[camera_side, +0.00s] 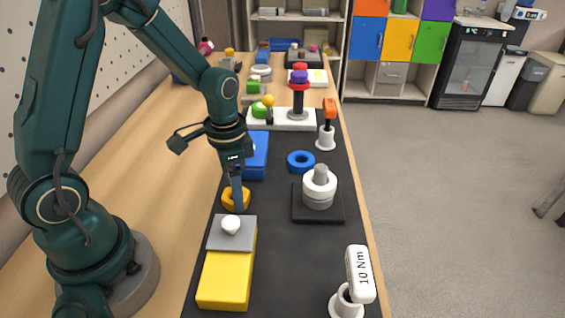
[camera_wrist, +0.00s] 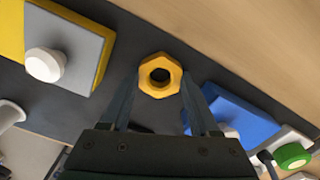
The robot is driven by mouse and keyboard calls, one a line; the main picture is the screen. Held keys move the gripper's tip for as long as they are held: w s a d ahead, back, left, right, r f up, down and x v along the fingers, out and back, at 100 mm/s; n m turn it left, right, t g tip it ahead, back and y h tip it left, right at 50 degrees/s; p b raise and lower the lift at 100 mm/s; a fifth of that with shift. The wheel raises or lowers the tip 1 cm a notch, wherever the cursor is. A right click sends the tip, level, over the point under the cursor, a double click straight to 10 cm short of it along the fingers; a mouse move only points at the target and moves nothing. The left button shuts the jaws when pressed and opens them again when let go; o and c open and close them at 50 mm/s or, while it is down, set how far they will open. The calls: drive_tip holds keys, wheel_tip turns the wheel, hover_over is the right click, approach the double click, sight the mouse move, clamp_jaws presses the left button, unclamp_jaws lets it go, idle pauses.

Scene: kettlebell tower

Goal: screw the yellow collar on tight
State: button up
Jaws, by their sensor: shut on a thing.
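The yellow collar (camera_side: 230,204) is a six-sided ring with a round hole, at the left edge of the black mat in the side view. In the wrist view the collar (camera_wrist: 149,88) sits between my fingertips. My gripper (camera_side: 238,208) points down and is shut on the collar. It also shows in the wrist view (camera_wrist: 161,84), one finger on each side. I cannot tell whether the collar touches the mat. To its right, a black square base (camera_side: 302,212) carries stacked white discs (camera_side: 318,190) with a grey rounded post on top.
A blue ring (camera_side: 301,161) lies behind the stack. A blue box (camera_side: 259,150) is behind my gripper. A yellow box (camera_side: 226,280) with a grey top and white knob is in front. A white tool marked 10 Nm (camera_side: 361,274) and an orange-topped tool (camera_side: 330,109) stand in holders along the right edge.

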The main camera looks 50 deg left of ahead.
drive_tip(key=shift+r, duration=0.1)
drive_tip(key=shift+r, duration=0.5)
drive_tip(key=r, duration=0.3)
drive_tip(key=shift+a+r, duration=0.2)
drive_tip(key=shift+a, duration=0.1)
drive_tip(key=s+a+r, duration=0.6)
drive_tip(key=a, duration=0.3)
drive_tip(key=shift+a+r, duration=0.15)
drive_tip(key=shift+r, duration=0.1)
drive_tip(key=shift+s, duration=0.1)
